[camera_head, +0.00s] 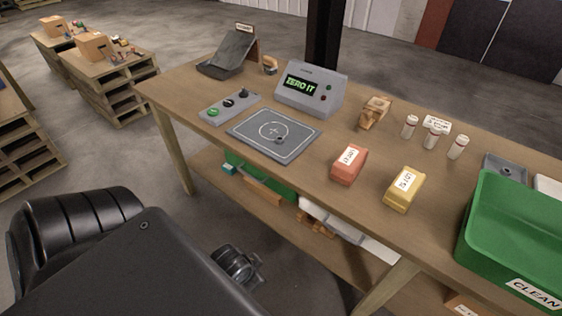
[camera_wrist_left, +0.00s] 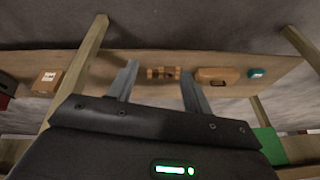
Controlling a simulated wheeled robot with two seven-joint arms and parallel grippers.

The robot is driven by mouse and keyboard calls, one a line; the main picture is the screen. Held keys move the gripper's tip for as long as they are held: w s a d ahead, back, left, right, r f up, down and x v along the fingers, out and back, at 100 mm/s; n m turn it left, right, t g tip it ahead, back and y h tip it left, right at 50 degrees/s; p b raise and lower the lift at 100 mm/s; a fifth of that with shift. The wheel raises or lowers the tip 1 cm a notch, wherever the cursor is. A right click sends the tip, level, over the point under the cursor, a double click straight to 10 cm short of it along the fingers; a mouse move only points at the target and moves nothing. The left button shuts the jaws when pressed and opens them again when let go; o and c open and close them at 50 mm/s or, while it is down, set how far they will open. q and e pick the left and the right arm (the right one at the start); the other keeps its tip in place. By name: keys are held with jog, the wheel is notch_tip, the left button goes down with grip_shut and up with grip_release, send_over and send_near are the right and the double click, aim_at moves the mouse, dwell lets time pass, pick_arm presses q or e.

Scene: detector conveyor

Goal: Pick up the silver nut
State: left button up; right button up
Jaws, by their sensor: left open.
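A small grey piece (camera_head: 281,139), which looks like the silver nut, lies on the dark square pad (camera_head: 247,137) near its right side. It is too small to make out its shape. My left arm comes in from the lower left in the head view, its fingers hard to make out there. In the left wrist view my left gripper (camera_wrist_left: 158,85) is open with nothing between its fingers. It is in front of the bench, facing the lower shelf, well away from the pad. The nut does not show in the wrist view. My right gripper is not in view.
A grey detector box (camera_head: 311,90) reading "ZERO IT" stands behind the pad. A button panel (camera_head: 229,107) is left of it. Red (camera_head: 348,165) and yellow (camera_head: 404,190) blocks lie to the right. A metal tray (camera_head: 492,164) and green bin (camera_head: 488,225) are far right.

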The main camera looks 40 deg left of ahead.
pick_arm(q)
jog(key=w+a+r+t, duration=0.3)
jog(key=w+a+r, duration=0.2)
jog(key=w+a, duration=0.1)
jog(key=w+a+r+t+h, duration=0.1)
jog(key=w+a+r+t, duration=0.2)
jog(key=w+a+r, duration=0.3)
jog(key=w+a+r+t, duration=0.2)
jog(key=w+a+r, duration=0.4)
jog(key=w+a, duration=0.2)
jog(key=shift+a+r+t+h, duration=0.3)
jog(key=shift+a+t, duration=0.1)
jog(key=shift+a, duration=0.35)
jog(key=h, duration=0.1)
send_near(280, 140)
jog(key=s+a, duration=0.2)
jog(key=shift+w+r+t+h, duration=0.1)
jog(key=shift+r+t+h, duration=0.2)
jog(key=shift+r, duration=0.05)
jog(key=shift+w+f+b, duration=0.15)
jog(key=shift+w+b, duration=0.15)
jog(key=x, duration=0.3)
jog(key=shift+w+d+b, duration=0.2)
jog(key=shift+b, duration=0.1)
jog(key=shift+w+d+f, duration=0.15)
jog(key=shift+w+f, duration=0.1)
jog(key=shift+w, duration=0.25)
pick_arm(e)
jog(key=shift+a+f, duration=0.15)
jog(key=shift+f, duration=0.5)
